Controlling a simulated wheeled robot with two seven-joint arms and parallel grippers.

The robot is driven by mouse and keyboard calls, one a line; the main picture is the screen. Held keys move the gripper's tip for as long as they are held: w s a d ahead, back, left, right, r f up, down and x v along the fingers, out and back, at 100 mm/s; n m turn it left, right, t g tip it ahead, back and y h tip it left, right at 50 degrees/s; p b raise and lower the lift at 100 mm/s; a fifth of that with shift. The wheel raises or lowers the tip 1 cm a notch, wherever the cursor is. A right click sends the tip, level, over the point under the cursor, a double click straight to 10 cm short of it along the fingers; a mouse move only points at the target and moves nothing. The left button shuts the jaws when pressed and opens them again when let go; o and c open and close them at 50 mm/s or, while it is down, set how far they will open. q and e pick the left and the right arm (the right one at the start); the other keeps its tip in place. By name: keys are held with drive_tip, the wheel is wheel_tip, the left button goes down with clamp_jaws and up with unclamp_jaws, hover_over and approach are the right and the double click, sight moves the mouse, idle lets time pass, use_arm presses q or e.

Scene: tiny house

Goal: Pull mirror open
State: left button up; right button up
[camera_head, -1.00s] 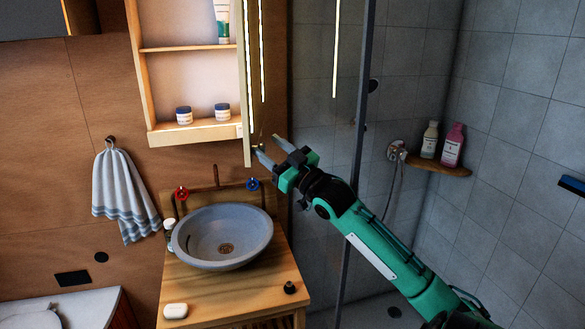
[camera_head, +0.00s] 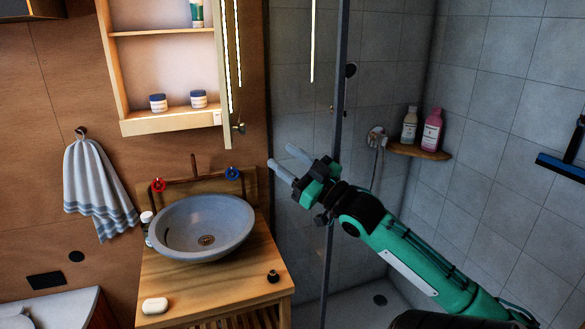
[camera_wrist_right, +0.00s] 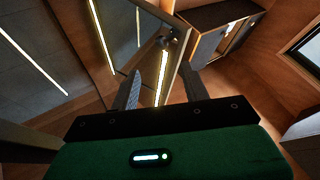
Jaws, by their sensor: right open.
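The mirror door (camera_head: 226,75) of the wall cabinet stands swung out, seen nearly edge-on in the head view, with the shelves showing. A small knob (camera_head: 239,128) sits near its lower free edge. My right gripper (camera_head: 281,157) is open and empty, to the right of and below the knob, with a gap between. In the right wrist view, the door's edge (camera_wrist_right: 176,68) and knob (camera_wrist_right: 169,42) show beyond and between the open fingers (camera_wrist_right: 161,85). The mirror face shows bright light strips. My left gripper is not in view.
A round basin (camera_head: 203,226) on a wooden counter (camera_head: 190,279) is below the cabinet. A dark vertical post (camera_head: 333,150) of the shower stands close to my right gripper. A shelf (camera_head: 420,151) with two bottles is farther right. A towel (camera_head: 98,188) hangs at left.

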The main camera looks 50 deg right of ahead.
drive_tip(key=shift+s+f, duration=0.15)
drive_tip(key=shift+s, duration=0.4)
